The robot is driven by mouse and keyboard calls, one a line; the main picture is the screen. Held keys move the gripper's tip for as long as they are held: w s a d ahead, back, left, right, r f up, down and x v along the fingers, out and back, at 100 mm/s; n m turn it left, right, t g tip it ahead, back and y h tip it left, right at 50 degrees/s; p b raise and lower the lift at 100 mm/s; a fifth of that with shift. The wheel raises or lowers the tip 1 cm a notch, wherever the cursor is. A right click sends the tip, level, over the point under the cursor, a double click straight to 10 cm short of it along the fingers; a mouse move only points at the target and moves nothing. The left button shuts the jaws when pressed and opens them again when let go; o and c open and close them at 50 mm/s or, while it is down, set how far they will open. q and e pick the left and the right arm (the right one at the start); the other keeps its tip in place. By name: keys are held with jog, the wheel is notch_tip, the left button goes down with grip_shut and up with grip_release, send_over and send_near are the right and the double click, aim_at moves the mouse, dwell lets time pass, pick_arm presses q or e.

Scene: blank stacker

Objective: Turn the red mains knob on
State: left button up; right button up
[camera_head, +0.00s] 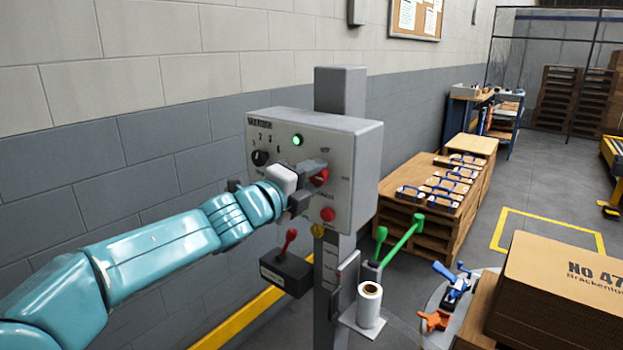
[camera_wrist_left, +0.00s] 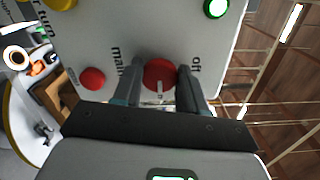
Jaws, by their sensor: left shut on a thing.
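The red mains knob (camera_head: 319,177) is on the front of a grey control box (camera_head: 352,165) on a post. My left gripper (camera_head: 312,180) is at the knob and partly hides it in the head view. In the left wrist view the knob (camera_wrist_left: 160,75) sits between the two dark fingers of my left gripper (camera_wrist_left: 160,85), which are shut on it. A white mark shows on the knob's face, and the panel lettering reads "off" and "main" nearby. A green lamp (camera_head: 298,140) on the panel is lit. My right gripper is not in view.
The panel also bears a black selector knob (camera_head: 260,157), a red button (camera_head: 327,214) and a yellow button (camera_head: 317,230). Pallets stand at right.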

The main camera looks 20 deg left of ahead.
pick_arm(q)
jog(key=shift+d+f, duration=0.1)
jog(key=shift+f, duration=0.15)
jog(key=o, duration=1.1)
jog(key=shift+s, duration=0.1)
jog(key=shift+c, duration=0.2)
jog(key=shift+r, duration=0.15)
jog(key=v, duration=1.6)
jog(key=shift+s, duration=0.1)
jog(key=shift+r, duration=0.1)
